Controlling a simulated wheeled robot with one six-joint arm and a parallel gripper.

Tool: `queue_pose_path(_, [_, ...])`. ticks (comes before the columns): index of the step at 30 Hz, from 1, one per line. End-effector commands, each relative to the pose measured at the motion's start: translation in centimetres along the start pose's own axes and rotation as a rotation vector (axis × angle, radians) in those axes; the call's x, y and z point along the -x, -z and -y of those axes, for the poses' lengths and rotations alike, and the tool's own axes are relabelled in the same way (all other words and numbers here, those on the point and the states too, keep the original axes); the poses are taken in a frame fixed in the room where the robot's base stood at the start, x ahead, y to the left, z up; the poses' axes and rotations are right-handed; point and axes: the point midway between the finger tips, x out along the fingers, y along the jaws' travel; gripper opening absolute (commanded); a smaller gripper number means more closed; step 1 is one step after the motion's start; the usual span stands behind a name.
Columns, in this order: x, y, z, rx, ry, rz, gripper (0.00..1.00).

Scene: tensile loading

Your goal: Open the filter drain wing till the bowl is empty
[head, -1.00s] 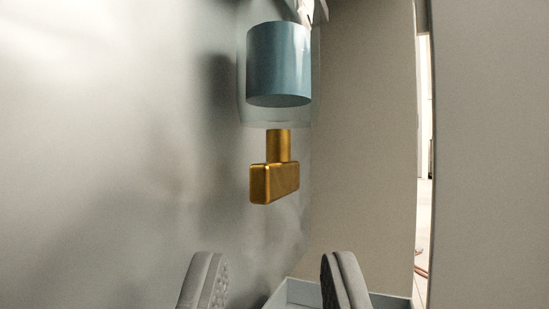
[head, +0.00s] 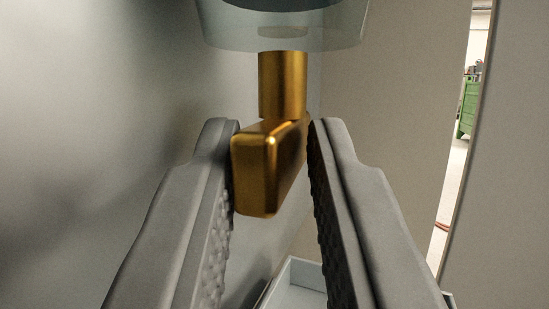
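The brass drain wing (head: 262,170) hangs on a brass stem (head: 283,85) below the clear filter bowl (head: 285,32), whose lower end shows at the top of the head view. My gripper (head: 268,135) is open, with one ribbed finger on each side of the wing. The left finger is very close to or touching the wing's left side. The right finger is close to its far right end, and I cannot tell if it touches. The wing stands at a slant between the fingers. The upper bowl is out of view.
A pale tray (head: 292,283) lies below, partly hidden by the right finger. A grey wall (head: 90,80) is at the left and a beige panel (head: 400,90) behind. A narrow gap at the right shows a green thing (head: 467,105) far off.

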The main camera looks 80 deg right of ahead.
Motion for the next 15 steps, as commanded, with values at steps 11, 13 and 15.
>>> queue_pose_path(11, [-0.04, 0.02, -0.03, -0.010, 0.026, -0.001, 0.00])
queue_pose_path(13, [-0.07, 0.02, -0.12, -0.023, 0.057, -0.001, 0.00])
queue_pose_path(15, [-0.09, 0.04, -0.15, -0.035, 0.085, -0.001, 0.00])
